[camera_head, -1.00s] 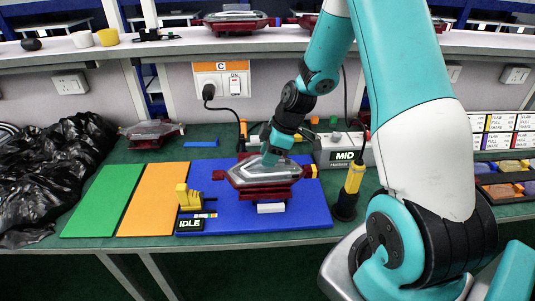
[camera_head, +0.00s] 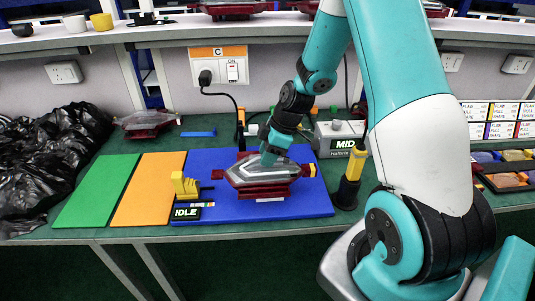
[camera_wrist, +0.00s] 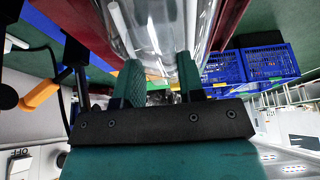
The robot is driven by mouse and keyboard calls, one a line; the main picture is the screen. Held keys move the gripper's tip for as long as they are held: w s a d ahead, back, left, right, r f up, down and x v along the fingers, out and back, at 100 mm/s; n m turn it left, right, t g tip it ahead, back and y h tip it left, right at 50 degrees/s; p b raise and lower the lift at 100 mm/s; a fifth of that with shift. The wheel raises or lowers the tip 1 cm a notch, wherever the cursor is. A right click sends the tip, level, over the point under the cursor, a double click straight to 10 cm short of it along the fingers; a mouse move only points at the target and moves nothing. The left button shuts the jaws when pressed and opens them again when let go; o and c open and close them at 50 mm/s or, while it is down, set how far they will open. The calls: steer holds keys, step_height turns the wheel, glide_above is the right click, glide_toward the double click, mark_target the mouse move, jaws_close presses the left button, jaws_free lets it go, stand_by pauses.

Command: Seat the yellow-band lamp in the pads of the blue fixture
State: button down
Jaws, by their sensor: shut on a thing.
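In the wrist view, two green fingers (camera_wrist: 158,80) grip the clear lens (camera_wrist: 150,30). The lamp is roughly level, low over the blue fixture (camera_head: 225,160). The lamp hides the pads, so I cannot tell whether it touches them. A white block (camera_head: 272,201) shows as a thin strip below its front edge.
A yellow clamp (camera_head: 184,185) and an IDLE sign (camera_head: 186,212) stand at the fixture's left front. Orange (camera_head: 147,190) and green (camera_head: 100,190) mats lie left. Another lamp (camera_head: 146,122) sits at the back left. A yellow-handled tool (camera_head: 352,172) stands close on the right.

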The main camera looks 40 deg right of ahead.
steer(key=shift+f, duration=0.15)
stand_by(0.4)
steer(key=shift+f+b, duration=1.3)
steer(key=shift+f, duration=0.05)
steer(key=c, duration=0.6)
jaws_free()
steer(key=shift+c, duration=0.2)
steer(key=v, duration=1.7)
steer(key=shift+r, duration=0.3)
